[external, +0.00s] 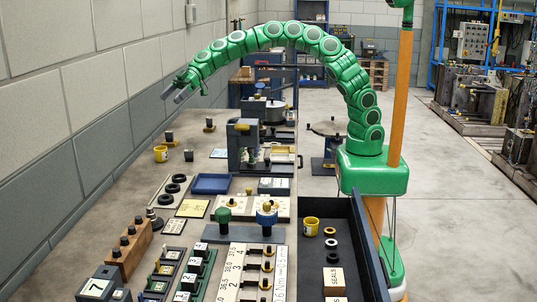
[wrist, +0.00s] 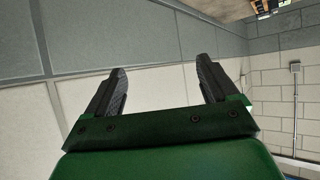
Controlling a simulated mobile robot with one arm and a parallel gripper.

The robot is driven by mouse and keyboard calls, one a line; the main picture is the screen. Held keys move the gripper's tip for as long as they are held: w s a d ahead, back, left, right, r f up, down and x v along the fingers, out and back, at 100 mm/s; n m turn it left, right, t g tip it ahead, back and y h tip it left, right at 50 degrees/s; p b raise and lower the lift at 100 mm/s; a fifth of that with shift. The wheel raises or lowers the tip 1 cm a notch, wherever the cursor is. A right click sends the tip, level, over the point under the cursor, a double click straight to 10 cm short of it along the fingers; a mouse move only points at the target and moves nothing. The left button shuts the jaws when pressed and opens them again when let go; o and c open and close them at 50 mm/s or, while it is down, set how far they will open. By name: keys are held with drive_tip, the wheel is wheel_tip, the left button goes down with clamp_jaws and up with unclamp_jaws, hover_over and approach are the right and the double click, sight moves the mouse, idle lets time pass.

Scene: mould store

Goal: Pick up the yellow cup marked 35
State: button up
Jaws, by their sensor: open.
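Two yellow cups are in the external view. One yellow cup (external: 161,154) stands on the far left part of the bench, near the wall. The other yellow cup (external: 311,227) stands in the dark tray at the right. Their marks are too small to read, so I cannot tell which is marked 35. My gripper (external: 172,93) is open and empty, high above the far left part of the bench, above and apart from the left cup. In the wrist view my gripper (wrist: 161,68) has its two dark fingers apart, facing the wall; no cup shows there.
The block wall (external: 110,80) runs close along the left of the bench. A dark press (external: 243,150), a blue tray (external: 211,184), black rings (external: 172,188) and several labelled blocks crowd the bench. The dark tray (external: 371,262) also holds rings and a box of seals (external: 333,280).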

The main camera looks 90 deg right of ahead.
drive_tip(key=w+d+f+m+t, duration=0.1)
drive_tip(key=w+d, duration=0.2)
drive_tip(key=d, duration=0.3)
approach(156, 153)
drive_tip(key=shift+w+a+f+h, duration=0.3)
drive_tip(key=shift+w+f, duration=0.05)
drive_tip(key=shift+f, duration=0.2)
drive_tip(key=shift+x, duration=2.95)
drive_tip(key=shift+w+r, duration=0.15)
drive_tip(key=shift+c, duration=0.3)
drive_tip(key=c, duration=1)
